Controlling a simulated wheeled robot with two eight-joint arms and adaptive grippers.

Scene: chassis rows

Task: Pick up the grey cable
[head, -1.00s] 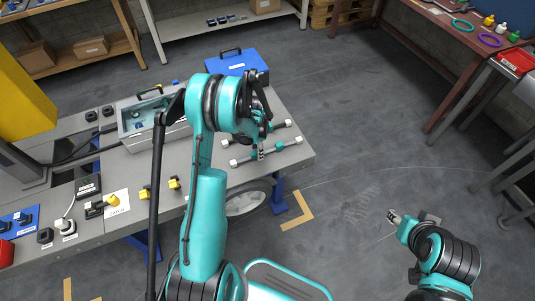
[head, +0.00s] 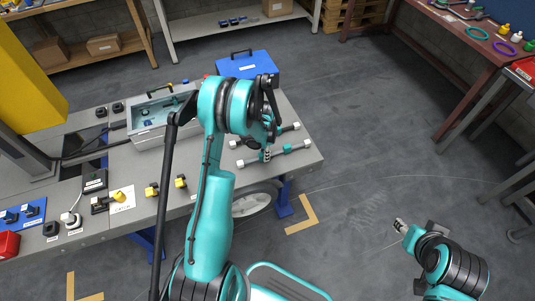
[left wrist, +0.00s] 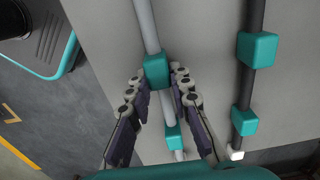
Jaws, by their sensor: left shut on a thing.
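The grey cable (head: 252,160), a straight light-grey length with teal blocks and white ends, lies along the near right part of the grey bench. In the left wrist view the grey cable (left wrist: 146,22) runs between my fingers. My left gripper (head: 266,154) is low over the bench at the cable's middle. In the left wrist view my left gripper (left wrist: 158,78) is shut on the grey cable, its fingertips on either side of a teal block. Part of the cable is hidden by the fingers. My right gripper (head: 400,226) is over the floor at right, its jaws too small to judge.
A dark cable (head: 286,129) with teal blocks lies parallel just behind; it also shows in the left wrist view (left wrist: 254,85). A blue case (head: 247,66) and an open grey box (head: 150,137) stand farther back. Yellow-and-black connectors (head: 152,190) sit left. Floor at right is clear.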

